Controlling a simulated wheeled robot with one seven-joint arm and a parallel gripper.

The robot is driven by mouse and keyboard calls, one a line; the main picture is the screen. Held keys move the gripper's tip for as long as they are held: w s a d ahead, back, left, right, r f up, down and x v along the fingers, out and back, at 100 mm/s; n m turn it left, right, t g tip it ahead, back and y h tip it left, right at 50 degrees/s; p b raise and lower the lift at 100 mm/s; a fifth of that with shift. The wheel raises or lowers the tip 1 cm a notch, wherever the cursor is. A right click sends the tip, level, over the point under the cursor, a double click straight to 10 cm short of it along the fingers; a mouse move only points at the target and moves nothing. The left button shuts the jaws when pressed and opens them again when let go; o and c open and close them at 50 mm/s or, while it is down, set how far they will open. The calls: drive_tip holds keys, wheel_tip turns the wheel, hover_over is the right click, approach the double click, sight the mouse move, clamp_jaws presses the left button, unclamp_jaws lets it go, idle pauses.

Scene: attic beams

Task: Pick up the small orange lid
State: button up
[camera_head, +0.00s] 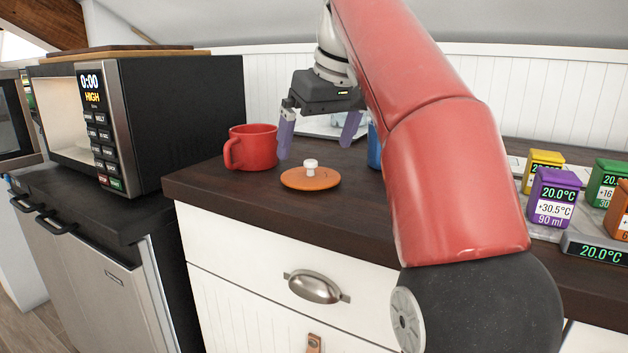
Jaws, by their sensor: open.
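The small orange lid (311,181) is a flat disc with a white knob on top. It lies flat on the dark wooden countertop (225,195), near its front left part. My gripper (317,142) is open, with its two purple fingers pointing down and spread apart. It hangs above and a little behind the lid in the picture, with nothing seen between its fingers. The exact depth gap to the lid is hard to tell.
A red mug (254,148) stands left of the lid, close to the left finger. A blue object (374,148) is partly hidden behind my arm. A black microwave (180,115) stands at the left. Several coloured display blocks, including a purple one (552,197), stand at the right.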

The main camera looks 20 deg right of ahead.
sight(313, 161)
drive_tip(key=x, duration=0.1)
drive_tip(key=b+x, duration=0.1)
drive_tip(key=x, duration=0.2)
drive_tip(key=shift+s+f+b, duration=0.2)
drive_tip(key=shift+s+b, duration=0.1)
drive_tip(key=shift+b, duration=0.1)
drive_tip(key=shift+w+a+f, duration=0.1)
drive_tip(key=shift+w+f, duration=0.15)
drive_tip(key=shift+f, duration=0.2)
drive_tip(key=shift+c, duration=0.4)
drive_tip(key=c, duration=0.6)
